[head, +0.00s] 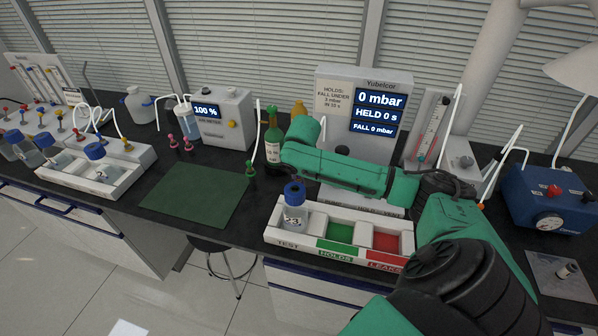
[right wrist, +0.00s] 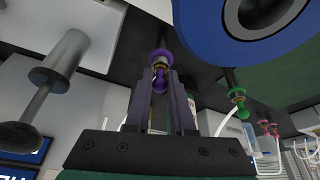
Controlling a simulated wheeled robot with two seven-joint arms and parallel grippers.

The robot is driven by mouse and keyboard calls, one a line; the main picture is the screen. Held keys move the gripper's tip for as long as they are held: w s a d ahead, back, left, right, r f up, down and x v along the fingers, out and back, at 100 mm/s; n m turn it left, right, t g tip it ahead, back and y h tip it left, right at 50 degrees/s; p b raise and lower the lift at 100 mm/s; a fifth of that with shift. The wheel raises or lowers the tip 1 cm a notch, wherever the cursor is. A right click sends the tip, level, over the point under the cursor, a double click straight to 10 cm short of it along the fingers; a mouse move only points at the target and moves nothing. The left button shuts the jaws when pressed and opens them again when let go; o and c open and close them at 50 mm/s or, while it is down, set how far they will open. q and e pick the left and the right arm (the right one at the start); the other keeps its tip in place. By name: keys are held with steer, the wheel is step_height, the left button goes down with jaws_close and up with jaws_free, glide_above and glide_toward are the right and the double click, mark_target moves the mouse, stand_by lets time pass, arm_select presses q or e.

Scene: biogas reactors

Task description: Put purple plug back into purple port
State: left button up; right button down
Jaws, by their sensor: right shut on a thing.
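My right gripper (right wrist: 160,88) is shut on the purple plug (right wrist: 159,58), which sits between its two fingertips in the right wrist view. In the head view my green right arm reaches in from the right over the white tray, and its wrist hides the fingers and the plug. A bottle with a blue cap (head: 294,188) stands upright in the tray's TEST slot, just below the wrist. A blue ring with a dark hole (right wrist: 262,14) shows close up in the right wrist view, apart from the plug. I cannot make out a purple port. My left gripper is not in view.
The white tray (head: 272,238) has empty green and red compartments. A green plug (head: 250,168) stands by a green bottle (head: 272,136). The green mat (head: 195,192) is clear. The pressure unit (head: 335,82) reading 0 mbar stands behind my arm.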

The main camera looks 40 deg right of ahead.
steer(key=c, duration=0.7)
jaws_free()
steer(key=b+v, duration=0.1)
steer(key=v, duration=1.3)
steer(key=shift+s+a+r, duration=0.1)
steer(key=shift+s+r, duration=0.05)
steer(key=shift+r, duration=0.1)
